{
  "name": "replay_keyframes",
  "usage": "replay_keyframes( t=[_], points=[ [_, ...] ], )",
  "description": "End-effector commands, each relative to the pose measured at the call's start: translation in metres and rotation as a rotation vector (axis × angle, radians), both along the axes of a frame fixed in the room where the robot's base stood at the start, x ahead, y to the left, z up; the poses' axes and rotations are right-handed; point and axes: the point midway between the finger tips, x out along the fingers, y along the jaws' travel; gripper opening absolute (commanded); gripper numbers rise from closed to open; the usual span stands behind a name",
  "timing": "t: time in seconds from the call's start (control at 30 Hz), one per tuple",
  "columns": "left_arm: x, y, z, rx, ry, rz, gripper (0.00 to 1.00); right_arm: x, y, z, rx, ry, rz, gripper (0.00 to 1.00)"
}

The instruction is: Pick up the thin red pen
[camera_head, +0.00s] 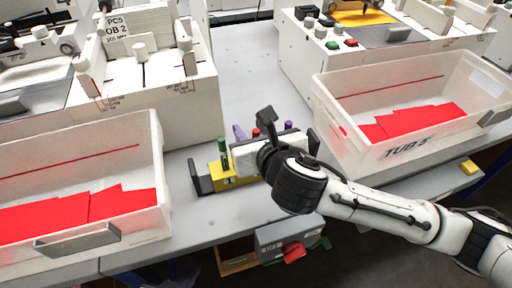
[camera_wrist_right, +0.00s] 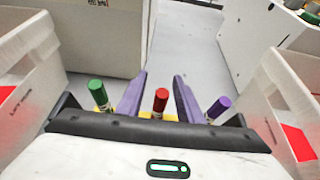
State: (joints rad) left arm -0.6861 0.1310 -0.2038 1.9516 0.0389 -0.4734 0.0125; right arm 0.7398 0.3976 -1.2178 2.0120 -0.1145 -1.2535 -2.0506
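The red pen (camera_head: 256,133) stands upright in a yellow holder (camera_head: 222,176) on the grey table, between a green pen (camera_head: 222,145) and a purple pen (camera_head: 289,126). In the right wrist view the red pen (camera_wrist_right: 161,99) is between the two purple fingers of my right gripper (camera_wrist_right: 157,96), with gaps on both sides. The right gripper (camera_head: 255,131) is open, its fingers standing among the pens. Its body hides much of the holder and the lower part of the red pen. My left gripper is not in view.
A tub with red sheets (camera_head: 160,190) stands on the left, and a tub marked TUB 5 (camera_head: 400,152) on the right. White machines (camera_head: 150,75) stand behind. The grey table beyond the holder is clear. The table's front edge is close.

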Motion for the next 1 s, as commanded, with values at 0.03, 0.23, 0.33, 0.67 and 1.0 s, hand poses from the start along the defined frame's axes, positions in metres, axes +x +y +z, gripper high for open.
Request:
replay_keyframes(
  t=[0.03,0.23,0.33,0.67,1.0],
  points=[
    [0.0,0.0,0.0,0.0,-0.001,0.0,0.0,0.0,0.0,0.0,0.0,0.0,0.0,0.27],
    [0.001,0.0,0.001,-0.001,-0.002,-0.001,0.0,0.0,0.0,0.0,0.0,0.0,-0.001,0.0],
    [0.001,0.0,0.001,-0.001,-0.002,-0.001,0.0,0.0,0.0,0.0,0.0,0.0,-0.001,0.0],
    [0.001,0.0,0.007,-0.002,-0.005,0.0,0.0,0.001,0.0,0.023,0.003,-0.005,0.0,0.0],
    [0.001,0.003,0.014,-0.002,-0.008,0.01,0.0,0.0,0.0,0.087,0.002,-0.004,0.0,0.0]
  ],
)
